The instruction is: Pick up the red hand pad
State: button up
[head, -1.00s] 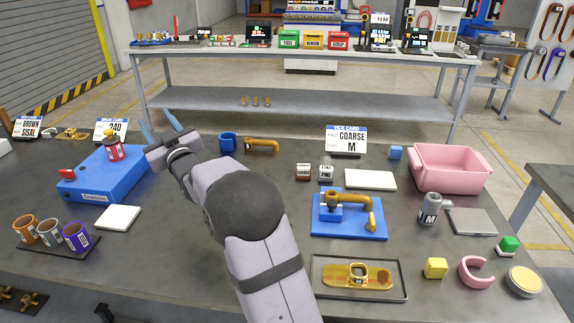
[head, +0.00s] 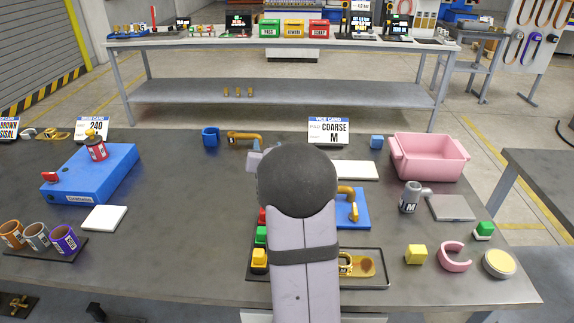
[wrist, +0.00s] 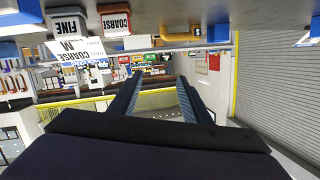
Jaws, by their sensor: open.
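A small red block (head: 262,216), which looks like the red hand pad, shows at the left edge of my arm. It stands behind a green block (head: 261,234) and a yellow block (head: 259,256), and my arm hides part of it. In the head view my arm hides most of the gripper, over the middle of the table and beyond the red block.
A blue fixture (head: 361,217) and a dark tray (head: 384,283) with a brass part lie right of my arm, partly hidden. A pink bin (head: 430,168) and grey mug (head: 410,197) stand farther right.

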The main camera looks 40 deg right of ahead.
jog(key=s+d+f+g, duration=0.1)
jog(key=f, duration=0.1)
jog(key=s+d+f+n, duration=0.1)
jog(key=s+f, duration=0.1)
jog(key=s+d+f+g, duration=0.1)
jog(key=f, duration=0.1)
jog(key=shift+s+d+f+g, duration=0.2)
jog(key=shift+s+d+g, duration=0.1)
jog(key=shift+d, duration=0.1)
jog(key=shift+x, duration=1.1)
jog(key=shift+w+p, duration=0.15)
jog(key=shift+p, duration=0.2)
jog(key=shift+p+x, duration=0.85)
jog(key=shift+x, duration=1.65)
jog(key=shift+f, duration=0.1)
jog(key=c, duration=0.8)
